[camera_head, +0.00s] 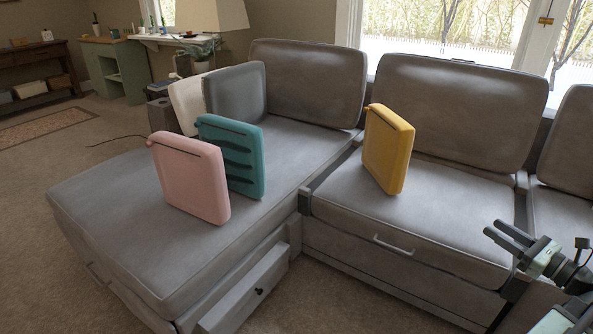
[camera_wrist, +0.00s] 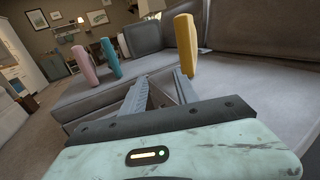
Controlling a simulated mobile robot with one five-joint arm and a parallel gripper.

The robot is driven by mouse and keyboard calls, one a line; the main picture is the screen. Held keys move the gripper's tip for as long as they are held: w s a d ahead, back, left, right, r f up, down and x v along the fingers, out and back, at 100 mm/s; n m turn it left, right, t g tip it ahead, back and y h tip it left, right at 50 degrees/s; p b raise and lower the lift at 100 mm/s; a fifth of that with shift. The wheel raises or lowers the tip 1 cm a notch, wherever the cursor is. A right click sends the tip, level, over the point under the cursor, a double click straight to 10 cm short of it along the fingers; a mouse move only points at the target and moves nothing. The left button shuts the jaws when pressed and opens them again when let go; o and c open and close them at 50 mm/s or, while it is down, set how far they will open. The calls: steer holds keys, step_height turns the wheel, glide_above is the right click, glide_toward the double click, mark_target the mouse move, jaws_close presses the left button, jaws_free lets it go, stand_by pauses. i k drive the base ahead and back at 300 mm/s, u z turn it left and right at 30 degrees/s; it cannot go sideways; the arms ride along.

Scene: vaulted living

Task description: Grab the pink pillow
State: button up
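The pink pillow (camera_head: 190,177) stands upright on the grey chaise part of the sofa, left of centre in the head view. In the wrist view the pink pillow (camera_wrist: 85,66) is small, at the far left. My gripper (camera_head: 491,227) is at the right edge of the head view, in front of the sofa seats and well apart from the pillow. In the wrist view my gripper (camera_wrist: 161,75) shows two fingers with an empty gap between them.
A teal striped pillow (camera_head: 232,157) stands close behind the pink one. A yellow pillow (camera_head: 388,150) stands on the middle seat, between my gripper and the pink pillow. A drawer (camera_head: 245,295) projects under the chaise. Carpet (camera_head: 40,195) is clear at left.

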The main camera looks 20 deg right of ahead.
mark_target(191, 172)
steer(key=u, duration=1.45)
steer(key=i, duration=1)
